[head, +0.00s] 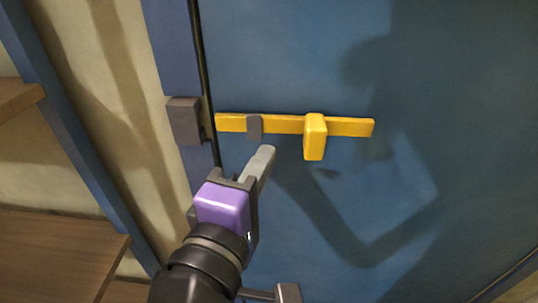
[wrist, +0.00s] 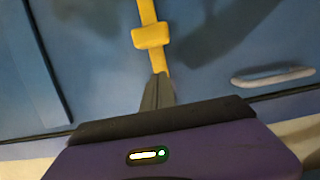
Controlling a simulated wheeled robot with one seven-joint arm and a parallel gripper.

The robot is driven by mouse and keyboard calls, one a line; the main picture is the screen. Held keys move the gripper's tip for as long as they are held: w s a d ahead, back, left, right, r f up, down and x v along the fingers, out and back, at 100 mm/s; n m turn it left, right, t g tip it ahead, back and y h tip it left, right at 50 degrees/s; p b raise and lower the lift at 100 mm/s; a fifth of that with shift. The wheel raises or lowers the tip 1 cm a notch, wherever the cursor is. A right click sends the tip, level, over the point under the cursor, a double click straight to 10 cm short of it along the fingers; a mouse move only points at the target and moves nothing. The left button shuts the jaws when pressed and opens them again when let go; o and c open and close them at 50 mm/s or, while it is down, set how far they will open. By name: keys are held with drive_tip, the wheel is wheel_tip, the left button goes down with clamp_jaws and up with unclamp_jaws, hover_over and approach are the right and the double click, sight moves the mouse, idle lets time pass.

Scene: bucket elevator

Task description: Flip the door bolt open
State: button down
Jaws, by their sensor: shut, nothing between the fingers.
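The yellow door bolt (head: 275,124) lies roughly level across the blue door (head: 290,55), with a raised yellow knob (head: 315,137) right of its middle. A grey bracket (head: 254,127) crosses the bolt. Its left end meets the door's edge beside a grey keeper block (head: 185,121) on the frame; I cannot tell whether it enters the block. My gripper (head: 265,157) is shut and empty, its tips just below the bracket and left of the knob. In the wrist view the closed fingertips (wrist: 159,82) overlap the bolt (wrist: 147,11) near the knob (wrist: 151,36); contact is unclear.
Brown wooden shelves (head: 55,250) with a blue upright (head: 75,155) stand at the left. A pale rounded bar (wrist: 272,76) shows on the door in the wrist view. The door surface right of the bolt is clear, with arm shadows on it.

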drive_tip(key=b+v, duration=0.1)
drive_tip(key=v, duration=0.6)
drive_tip(key=shift+a, duration=0.3)
drive_tip(key=shift+r, duration=0.1)
